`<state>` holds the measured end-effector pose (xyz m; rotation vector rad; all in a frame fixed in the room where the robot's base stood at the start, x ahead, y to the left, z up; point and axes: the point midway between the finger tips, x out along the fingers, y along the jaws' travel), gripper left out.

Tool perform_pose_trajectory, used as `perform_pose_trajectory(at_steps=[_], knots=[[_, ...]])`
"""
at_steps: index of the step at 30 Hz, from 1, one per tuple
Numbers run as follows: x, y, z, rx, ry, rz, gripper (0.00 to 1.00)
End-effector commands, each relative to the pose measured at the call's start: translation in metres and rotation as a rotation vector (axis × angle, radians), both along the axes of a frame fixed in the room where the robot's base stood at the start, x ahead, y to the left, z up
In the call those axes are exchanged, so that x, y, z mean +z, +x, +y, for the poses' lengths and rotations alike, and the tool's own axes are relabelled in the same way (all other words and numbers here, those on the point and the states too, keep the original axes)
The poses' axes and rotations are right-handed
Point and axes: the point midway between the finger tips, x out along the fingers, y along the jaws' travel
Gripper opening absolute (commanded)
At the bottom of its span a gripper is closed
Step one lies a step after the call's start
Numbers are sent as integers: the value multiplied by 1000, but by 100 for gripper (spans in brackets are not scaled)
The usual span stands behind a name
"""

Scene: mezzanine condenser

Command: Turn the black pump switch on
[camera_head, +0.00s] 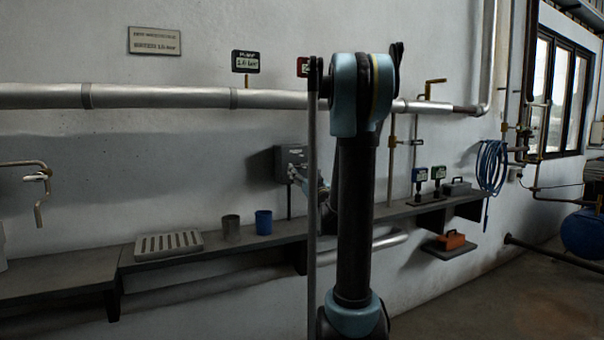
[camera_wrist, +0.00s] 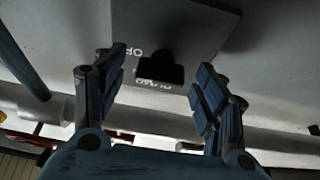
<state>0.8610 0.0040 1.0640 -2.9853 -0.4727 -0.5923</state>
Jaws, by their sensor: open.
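The pump switch is a black knob (camera_wrist: 160,70) on a grey box (camera_wrist: 205,28) in the wrist view. Upside-down white lettering shows around it, partly covered, with "OF" readable at its left. I cannot tell which setting the knob points to. My gripper (camera_wrist: 162,62) is open, with one padded finger on each side of the knob and a visible gap to each. In the head view the grey box (camera_head: 287,166) is on the wall above the shelf. My gripper (camera_head: 303,182) is in front of it, and my arm hides part of that area.
A silver pipe (camera_head: 160,96) runs along the wall above the box. The shelf (camera_head: 75,276) holds a slotted tray (camera_head: 168,246), a grey cup (camera_head: 231,229) and a blue cup (camera_head: 263,223). A blue hose (camera_head: 490,168) hangs at the right. The floor at lower right looks clear.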

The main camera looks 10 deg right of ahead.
Motion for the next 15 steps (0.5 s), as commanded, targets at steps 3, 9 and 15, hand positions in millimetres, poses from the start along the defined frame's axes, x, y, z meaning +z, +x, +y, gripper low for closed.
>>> perform_pose_trajectory(at_steps=[3, 9, 15], knots=[[3, 7, 3, 1, 0, 0, 65], [4, 10, 3, 1, -1, 0, 65], [4, 9, 3, 0, 0, 0, 54]])
